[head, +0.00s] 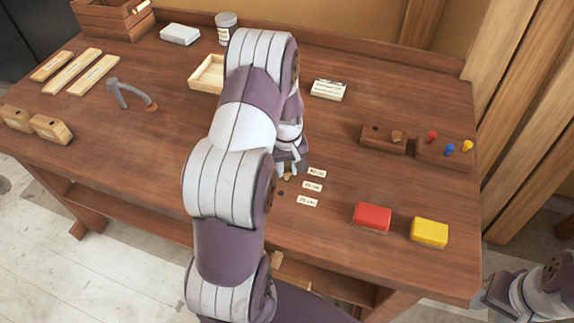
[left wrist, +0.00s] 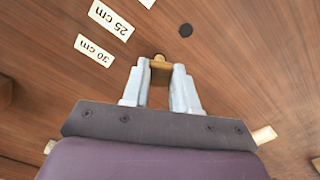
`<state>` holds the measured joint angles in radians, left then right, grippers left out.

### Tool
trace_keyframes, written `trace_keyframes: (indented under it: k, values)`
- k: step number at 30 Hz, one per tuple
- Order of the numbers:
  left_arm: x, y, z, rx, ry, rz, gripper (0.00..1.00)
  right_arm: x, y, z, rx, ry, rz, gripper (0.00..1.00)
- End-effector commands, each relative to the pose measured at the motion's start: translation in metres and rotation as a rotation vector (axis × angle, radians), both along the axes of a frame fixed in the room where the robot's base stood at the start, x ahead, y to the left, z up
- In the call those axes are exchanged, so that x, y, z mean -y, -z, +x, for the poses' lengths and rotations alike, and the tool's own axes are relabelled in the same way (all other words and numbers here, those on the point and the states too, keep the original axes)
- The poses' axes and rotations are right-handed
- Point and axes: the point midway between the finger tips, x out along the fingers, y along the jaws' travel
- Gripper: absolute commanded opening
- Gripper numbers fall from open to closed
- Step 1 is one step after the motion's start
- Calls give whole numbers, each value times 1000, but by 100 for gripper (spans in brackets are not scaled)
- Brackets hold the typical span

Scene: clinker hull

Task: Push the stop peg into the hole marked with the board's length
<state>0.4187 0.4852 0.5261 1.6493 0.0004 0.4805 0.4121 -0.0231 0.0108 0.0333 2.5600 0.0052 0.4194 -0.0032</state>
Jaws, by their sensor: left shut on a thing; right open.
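The stop peg (left wrist: 161,72) is a small light wooden piece between the fingertips of my left gripper (left wrist: 160,82). In the head view my left gripper (head: 289,167) points down at the bench, with the peg's tip just showing below it. A dark hole (left wrist: 185,30) lies beyond the peg in the wrist view. Labels reading 30 cm (left wrist: 95,50) and 25 cm (left wrist: 110,20) lie beside it, with a third label partly cut off. I cannot tell whether the peg's end is inside a hole. My right gripper (head: 488,298) is open, off the bench at lower right.
Labelled wooden boards (head: 72,71) lie at the left of the bench (head: 150,160). A grey tool (head: 118,92) lies near them. A red block (head: 372,216) and yellow block (head: 429,232) sit near the front right, below a wooden block (head: 378,140) and coloured pegs (head: 450,148).

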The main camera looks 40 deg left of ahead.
Motion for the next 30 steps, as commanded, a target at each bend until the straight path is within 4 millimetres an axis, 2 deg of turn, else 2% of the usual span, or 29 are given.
trace_keyframes:
  k: [5, 6, 9, 19, 30]
  values:
    - [0, 3, 0, 0, 0, 0, 0, 0, 1, 0, 0, 0, 0, 43]
    - [0, 3, 0, -1, 0, -1, 31, 0, 2, 0, 0, 0, 0, 43]
    - [0, 3, 0, -1, 0, -1, 58, 0, 2, 0, 0, 0, 0, 43]
    - [0, -3, 0, 0, 0, 0, 58, 0, -3, 0, 0, 0, 0, 43]
    - [0, -63, 0, 1, 0, 1, 58, 0, -54, 0, 0, 0, 0, 43]
